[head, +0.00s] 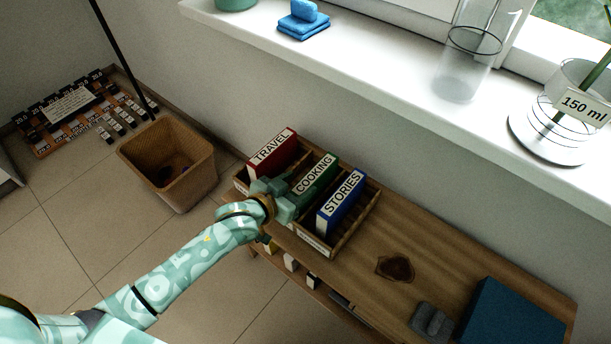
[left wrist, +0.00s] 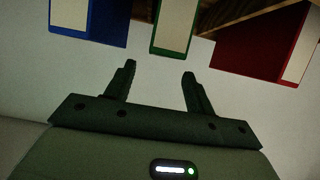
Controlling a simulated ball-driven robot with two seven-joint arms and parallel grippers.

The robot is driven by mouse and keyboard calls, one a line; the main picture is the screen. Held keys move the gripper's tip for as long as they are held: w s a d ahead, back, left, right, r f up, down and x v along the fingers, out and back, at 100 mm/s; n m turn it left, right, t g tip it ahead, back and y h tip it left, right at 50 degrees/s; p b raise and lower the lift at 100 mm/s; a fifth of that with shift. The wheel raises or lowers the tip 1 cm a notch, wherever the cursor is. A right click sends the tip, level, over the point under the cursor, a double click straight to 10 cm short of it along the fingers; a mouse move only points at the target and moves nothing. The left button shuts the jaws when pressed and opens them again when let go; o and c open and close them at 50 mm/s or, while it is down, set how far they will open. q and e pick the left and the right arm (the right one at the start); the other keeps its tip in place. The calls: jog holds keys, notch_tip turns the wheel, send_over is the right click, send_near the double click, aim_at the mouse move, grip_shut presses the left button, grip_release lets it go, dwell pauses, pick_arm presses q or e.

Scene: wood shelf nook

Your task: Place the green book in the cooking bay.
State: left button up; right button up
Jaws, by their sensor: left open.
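The green book (head: 317,178), labelled COOKING, stands in the middle of a wooden book rack (head: 367,209), between a red TRAVEL book (head: 272,152) and a blue STORIES book (head: 341,197). I cannot tell whether it is fully seated. My left gripper (head: 286,199) is at the rack's near side, in front of the green book. In the left wrist view the open left gripper (left wrist: 159,74) has nothing between its fingers. The green book (left wrist: 172,27) lies just beyond the fingertips, roughly centred between them, with a gap showing. My right gripper is not in view.
The rack stands on a wooden bench (head: 450,268) with a brown patch (head: 396,268), a grey object (head: 431,320) and a dark blue box (head: 512,315). A wicker basket (head: 170,165) stands on the floor to the left. A white windowsill (head: 390,75) runs above, holding glassware.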

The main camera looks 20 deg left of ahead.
pick_arm(q)
jog(key=p+v, duration=0.2)
jog(key=v, duration=0.5)
jog(key=s+a+f+g+y, duration=0.2)
jog(key=s+a+f+g, duration=0.1)
jog(key=s+f, duration=0.65)
jog(key=s+a+f+g+y, duration=0.1)
jog(key=s+a+f+g, duration=0.2)
jog(key=s+f, duration=0.7)
jog(key=s+f+g, duration=0.2)
jog(key=s+f, duration=0.2)
jog(key=s, duration=0.8)
jog(key=s+f+g+y, duration=0.1)
jog(key=s+f+g, duration=0.2)
jog(key=s, duration=0.9)
jog(key=s+f+g, duration=0.3)
jog(key=s+f, duration=0.3)
jog(key=s, duration=0.6)
jog(key=shift+s+a+y, duration=0.15)
jog(key=shift+s+y, duration=0.05)
jog(key=shift+y, duration=0.1)
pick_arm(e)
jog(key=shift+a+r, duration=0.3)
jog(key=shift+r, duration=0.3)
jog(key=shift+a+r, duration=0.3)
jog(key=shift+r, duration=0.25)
pick_arm(q)
jog(key=shift+f, duration=0.1)
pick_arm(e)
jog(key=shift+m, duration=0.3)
